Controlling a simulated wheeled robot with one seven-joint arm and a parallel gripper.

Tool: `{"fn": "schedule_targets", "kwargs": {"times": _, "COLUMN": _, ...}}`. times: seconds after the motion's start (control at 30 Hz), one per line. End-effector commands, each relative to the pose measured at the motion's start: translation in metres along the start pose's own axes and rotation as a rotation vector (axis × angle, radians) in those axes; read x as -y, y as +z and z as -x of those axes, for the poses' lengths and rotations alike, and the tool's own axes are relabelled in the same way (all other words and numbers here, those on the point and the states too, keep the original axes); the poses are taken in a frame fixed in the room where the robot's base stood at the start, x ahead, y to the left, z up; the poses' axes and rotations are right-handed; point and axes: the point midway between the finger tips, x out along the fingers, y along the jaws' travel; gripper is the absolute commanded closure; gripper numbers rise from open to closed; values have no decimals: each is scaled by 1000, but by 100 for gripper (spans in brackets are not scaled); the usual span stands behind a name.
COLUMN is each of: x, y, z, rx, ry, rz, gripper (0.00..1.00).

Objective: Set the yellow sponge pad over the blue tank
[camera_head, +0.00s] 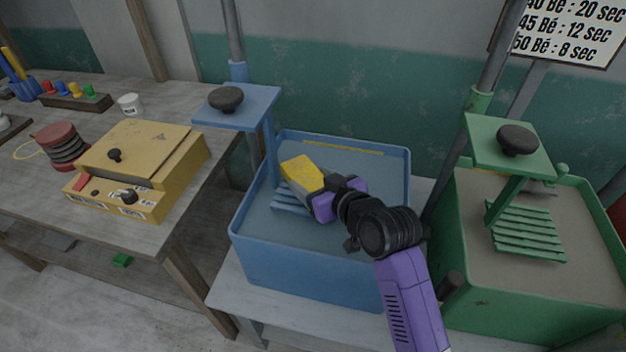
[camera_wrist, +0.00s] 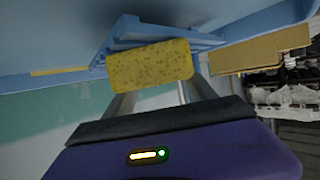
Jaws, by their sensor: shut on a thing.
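The yellow sponge pad (camera_head: 302,171) is gripped in my gripper (camera_head: 312,184), over the blue tank (camera_head: 262,262) in the head view. The sponge (camera_wrist: 150,66) also shows between the finger bars of my gripper (camera_wrist: 152,88) in the wrist view. The blue slatted rack (camera_head: 290,198) hangs in the tank from a post, partly hidden behind my gripper. In the wrist view the blue slats (camera_wrist: 150,36) show just beyond the sponge. I cannot tell whether the sponge touches them.
A blue plate with a dark knob (camera_head: 226,99) tops the rack's post, left of my gripper. A green tank (camera_head: 478,301) with its own rack (camera_head: 525,232) stands at right. A wooden table (camera_head: 184,220) at left holds a yellow box (camera_head: 140,160) and a reddish spool (camera_head: 58,143).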

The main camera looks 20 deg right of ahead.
Motion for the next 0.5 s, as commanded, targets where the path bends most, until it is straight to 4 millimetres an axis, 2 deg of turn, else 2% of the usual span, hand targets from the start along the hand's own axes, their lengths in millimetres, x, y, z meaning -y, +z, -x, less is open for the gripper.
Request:
{"fn": "schedule_targets", "kwargs": {"times": 0.17, "x": 0, "y": 2, "z": -1, "rx": 0, "ry": 0, "rz": 0, "gripper": 77}}
{"fn": "schedule_targets", "kwargs": {"times": 0.2, "x": 0, "y": 3, "z": -1, "rx": 0, "ry": 0, "rz": 0, "gripper": 33}}
{"fn": "schedule_targets", "kwargs": {"times": 0.3, "x": 0, "y": 2, "z": -1, "rx": 0, "ry": 0, "rz": 0, "gripper": 13}}
{"fn": "schedule_targets", "kwargs": {"times": 0.5, "x": 0, "y": 2, "z": -1, "rx": 0, "ry": 0, "rz": 0, "gripper": 13}}
